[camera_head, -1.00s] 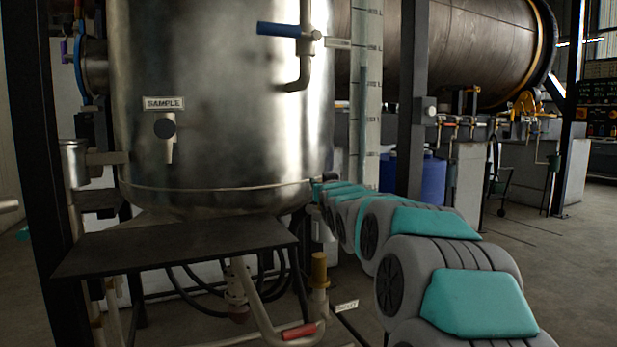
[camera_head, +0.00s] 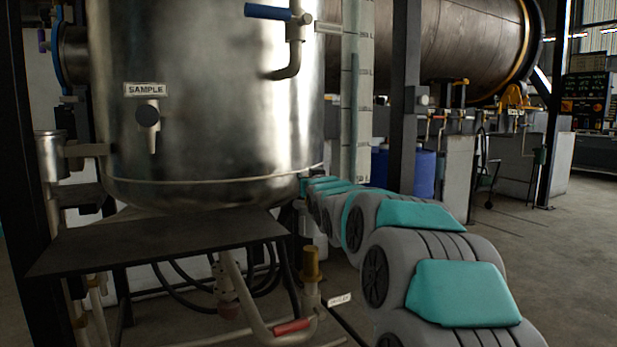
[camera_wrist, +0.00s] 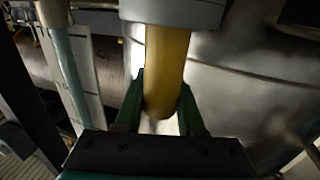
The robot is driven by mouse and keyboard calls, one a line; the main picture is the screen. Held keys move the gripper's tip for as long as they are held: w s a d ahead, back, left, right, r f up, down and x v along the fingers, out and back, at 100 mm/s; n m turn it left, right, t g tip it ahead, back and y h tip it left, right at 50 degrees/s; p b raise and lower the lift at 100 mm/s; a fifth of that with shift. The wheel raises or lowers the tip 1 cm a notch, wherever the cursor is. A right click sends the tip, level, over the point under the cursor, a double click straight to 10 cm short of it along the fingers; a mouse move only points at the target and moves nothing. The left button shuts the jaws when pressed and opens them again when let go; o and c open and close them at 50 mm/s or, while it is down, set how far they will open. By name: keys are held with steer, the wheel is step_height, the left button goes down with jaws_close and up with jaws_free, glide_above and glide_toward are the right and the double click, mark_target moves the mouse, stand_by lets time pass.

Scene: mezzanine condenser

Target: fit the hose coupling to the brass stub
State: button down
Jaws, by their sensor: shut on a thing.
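A short upright brass stub (camera_head: 312,262) tops a pale fitting beneath the tank, right of the dark shelf, in the head view. My gripper (camera_wrist: 160,112) shows only in the wrist view. Its dark green fingers are shut on a yellow cylinder (camera_wrist: 166,62), one finger on each side. A pale grey block (camera_wrist: 172,10) adjoins the cylinder's end at the top of that view. I cannot tell whether these are the hose coupling. In the head view my arm reaches back to the tank's lower right, and its far end is hidden.
The large steel tank (camera_head: 205,100) fills the left. A dark shelf (camera_head: 150,245) juts out below it. Black hoses (camera_head: 180,290) and a pipe with a red handle (camera_head: 292,326) lie under it. A dark post (camera_head: 404,100) and blue drum (camera_head: 420,172) stand behind my arm. Open floor lies right.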

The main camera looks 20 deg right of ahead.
mark_target(313, 224)
steer(key=shift+f+b, duration=1.05)
steer(key=shift+f, duration=0.95)
steer(key=shift+f+b, duration=2.15)
steer(key=shift+f, duration=1.2)
stand_by(0.6)
steer(key=shift+c, duration=2.2)
jaws_free()
steer(key=shift+s, duration=0.1)
steer(key=shift+v, duration=3.85)
